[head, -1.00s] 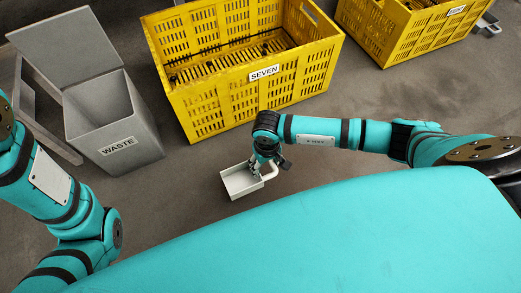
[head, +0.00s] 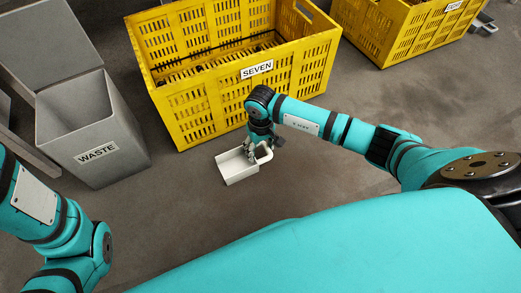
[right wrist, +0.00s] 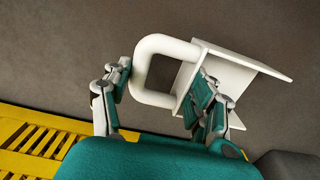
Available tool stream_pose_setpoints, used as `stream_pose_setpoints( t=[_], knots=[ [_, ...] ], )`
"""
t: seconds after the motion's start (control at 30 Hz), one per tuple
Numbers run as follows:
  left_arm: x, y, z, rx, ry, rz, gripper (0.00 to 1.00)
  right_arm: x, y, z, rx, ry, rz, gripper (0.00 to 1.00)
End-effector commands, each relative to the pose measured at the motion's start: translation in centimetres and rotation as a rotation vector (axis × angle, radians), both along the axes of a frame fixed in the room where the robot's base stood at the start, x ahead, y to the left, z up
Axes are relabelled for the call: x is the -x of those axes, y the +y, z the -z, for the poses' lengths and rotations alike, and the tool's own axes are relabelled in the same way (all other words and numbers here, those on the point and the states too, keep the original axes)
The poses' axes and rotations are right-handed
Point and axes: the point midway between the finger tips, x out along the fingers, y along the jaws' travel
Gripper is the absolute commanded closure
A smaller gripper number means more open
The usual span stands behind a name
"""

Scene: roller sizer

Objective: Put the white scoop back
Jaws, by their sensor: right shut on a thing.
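The white scoop (head: 238,168) has a boxy pan and a looped handle. In the head view it is in front of the yellow crate labelled SEVEN (head: 200,119), with the pan pointing left. My right gripper (head: 262,145) is shut on the scoop's handle. In the right wrist view the handle loop (right wrist: 152,46) lies between the two fingers (right wrist: 160,95), and the pan (right wrist: 243,72) is partly hidden behind the right finger. I cannot tell how high the scoop is above the floor. My left arm shows at the left, but its gripper is out of view.
A grey WASTE bin (head: 92,128) with a raised lid stands at the left. Another yellow crate (head: 400,38) is at the upper right, with a grey object (head: 484,27) beside it. The floor (head: 185,205) between my body and the bin is clear.

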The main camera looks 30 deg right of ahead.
Motion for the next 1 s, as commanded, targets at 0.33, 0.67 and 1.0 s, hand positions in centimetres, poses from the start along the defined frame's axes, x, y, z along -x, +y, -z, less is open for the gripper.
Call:
stream_pose_setpoints(
  t=[0.33,0.67,1.0],
  knots=[
    [0.0,0.0,0.1,0.000,-0.002,0.000,0.54,0.0,0.0,0.1,0.001,-0.001,0.001,0.29],
    [0.0,0.0,0.0,0.000,-0.001,-0.001,0.54,0.0,0.0,0.1,0.001,-0.001,0.001,0.18],
    [0.0,0.0,-4.0,0.000,0.000,-0.001,0.54,-0.2,-0.1,-5.0,0.003,-0.004,0.000,0.18]
  ],
)
